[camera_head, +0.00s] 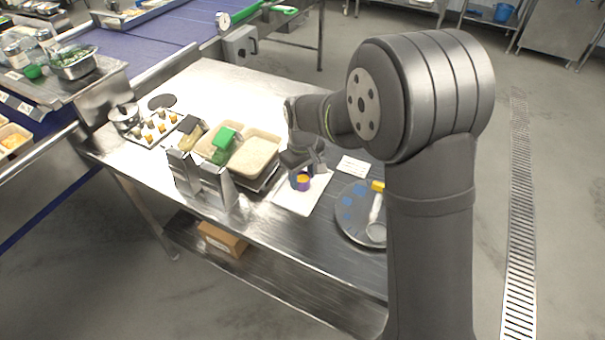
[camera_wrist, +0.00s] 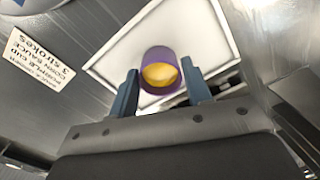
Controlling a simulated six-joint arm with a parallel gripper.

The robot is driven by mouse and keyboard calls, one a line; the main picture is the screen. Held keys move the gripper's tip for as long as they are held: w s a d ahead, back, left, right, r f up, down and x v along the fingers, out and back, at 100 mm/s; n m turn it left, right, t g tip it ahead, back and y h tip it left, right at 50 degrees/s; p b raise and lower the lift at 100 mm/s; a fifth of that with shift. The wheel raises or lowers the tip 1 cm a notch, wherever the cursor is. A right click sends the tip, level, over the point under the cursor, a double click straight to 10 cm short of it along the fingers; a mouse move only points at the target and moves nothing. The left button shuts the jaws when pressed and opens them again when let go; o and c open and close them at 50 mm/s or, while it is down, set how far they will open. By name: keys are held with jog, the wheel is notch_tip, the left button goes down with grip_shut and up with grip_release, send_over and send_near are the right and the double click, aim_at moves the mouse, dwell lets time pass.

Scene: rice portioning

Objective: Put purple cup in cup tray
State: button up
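The purple cup (camera_wrist: 160,92) has yellow contents and shows between my gripper's fingertips (camera_wrist: 160,82) in the wrist view. Both blue-grey fingers come close to its sides; whether they press on it I cannot tell. In the head view the purple cup (camera_head: 303,182) is just below my gripper (camera_head: 303,168), over a white rectangular surface (camera_head: 294,204). Whether it rests there or hangs slightly above is unclear. A tray (camera_head: 140,130) with several small yellow and white items stands at the table's far left; I cannot tell for certain that it is the cup tray.
A round plate (camera_head: 350,225) with blue spots lies right. A printed card (camera_head: 353,166) lies nearby. The table's back (camera_head: 235,90) is clear.

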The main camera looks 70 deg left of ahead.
aim_at(303, 177)
jog(key=shift+o, duration=1.3)
notch_tip(303, 177, up, 12)
jog(key=shift+r, duration=0.2)
jog(key=shift+f, duration=0.1)
notch_tip(303, 177, down, 12)
jog(key=shift+r, duration=2)
jog(key=shift+f, duration=0.1)
